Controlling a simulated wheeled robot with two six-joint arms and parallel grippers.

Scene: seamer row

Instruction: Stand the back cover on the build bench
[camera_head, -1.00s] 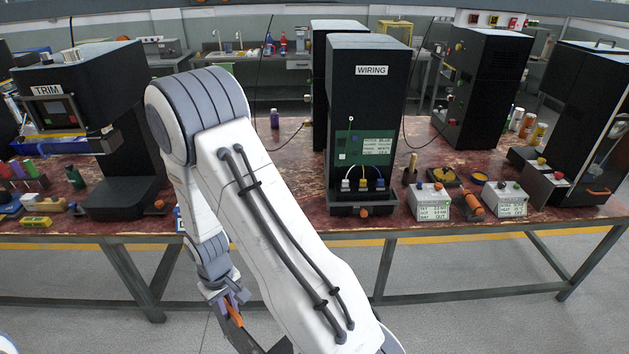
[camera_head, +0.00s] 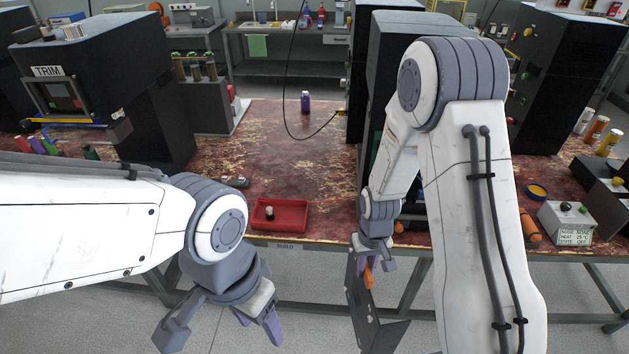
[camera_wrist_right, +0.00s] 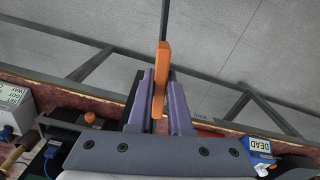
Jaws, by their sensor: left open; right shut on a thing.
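The back cover (camera_head: 361,312) is a dark, thin, bent plate with an orange grip (camera_head: 368,277). My right gripper (camera_head: 369,262) is shut on that grip and holds the cover in front of the bench edge, below the top. In the right wrist view the orange grip (camera_wrist_right: 160,80) is between the purple fingers, and the cover (camera_wrist_right: 165,18) shows nearly edge-on. My left gripper (camera_head: 222,325) is open and empty, low in front of the bench. The build bench (camera_head: 275,150) has a worn red top and a BUILD label on its front edge.
A red tray (camera_head: 292,213) with a small part in it lies by the front edge. The TRIM machine (camera_head: 140,100) stands left; the wiring machine (camera_head: 405,30) is partly hidden by my right arm. Bare top lies behind the tray. A purple bottle (camera_head: 305,101) stands further back.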

